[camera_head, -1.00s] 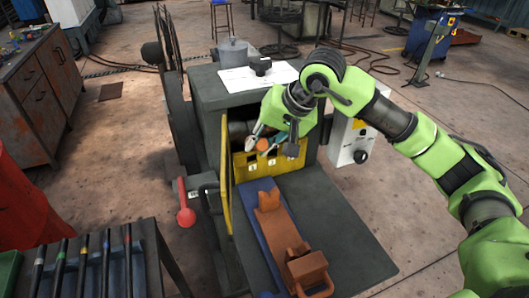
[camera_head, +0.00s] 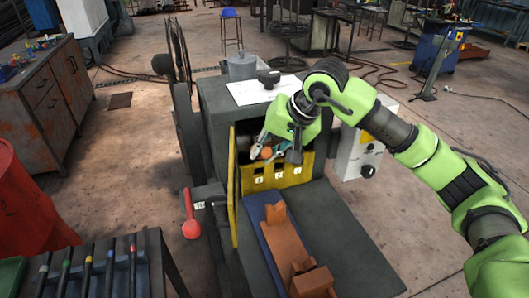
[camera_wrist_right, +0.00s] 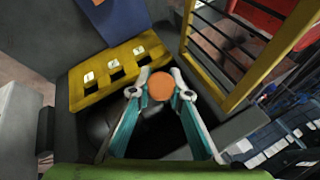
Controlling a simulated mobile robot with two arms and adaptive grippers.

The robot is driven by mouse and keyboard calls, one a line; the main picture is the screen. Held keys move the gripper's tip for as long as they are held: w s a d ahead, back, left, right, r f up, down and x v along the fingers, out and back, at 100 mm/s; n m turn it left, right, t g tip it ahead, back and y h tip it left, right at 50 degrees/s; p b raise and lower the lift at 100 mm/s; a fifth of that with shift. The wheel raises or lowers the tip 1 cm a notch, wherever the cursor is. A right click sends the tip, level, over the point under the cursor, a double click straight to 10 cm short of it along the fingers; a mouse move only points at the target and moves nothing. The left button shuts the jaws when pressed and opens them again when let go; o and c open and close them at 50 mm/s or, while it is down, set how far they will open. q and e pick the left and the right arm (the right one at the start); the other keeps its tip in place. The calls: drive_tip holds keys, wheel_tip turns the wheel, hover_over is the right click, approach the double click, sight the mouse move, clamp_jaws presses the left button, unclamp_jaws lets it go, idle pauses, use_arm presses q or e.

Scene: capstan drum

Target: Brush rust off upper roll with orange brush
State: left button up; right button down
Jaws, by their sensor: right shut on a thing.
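My right gripper (camera_head: 276,150) reaches into the front opening of the dark grey machine (camera_head: 222,112). It is shut on the orange brush (camera_head: 266,153), of which only a round orange end shows between the fingertips. In the right wrist view the orange end (camera_wrist_right: 161,86) sits between the two fingers, in front of the dark interior. The rolls are mostly hidden in shadow and behind the gripper, so I cannot tell whether the brush touches the upper roll. My left gripper is not in view.
A yellow panel with numbered slots (camera_head: 290,174) crosses the opening just below the gripper. An open yellow mesh guard (camera_head: 233,190) stands at its left. An orange-brown stand (camera_head: 285,240) lies in front on a blue strip.

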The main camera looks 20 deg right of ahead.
drive_tip(key=shift+w, duration=0.45)
drive_tip(key=shift+d, duration=0.1)
drive_tip(key=shift+d+b, duration=1.15)
drive_tip(key=shift+d, duration=4.75)
drive_tip(key=shift+a, duration=6.1)
drive_tip(key=shift+s+d, duration=0.1)
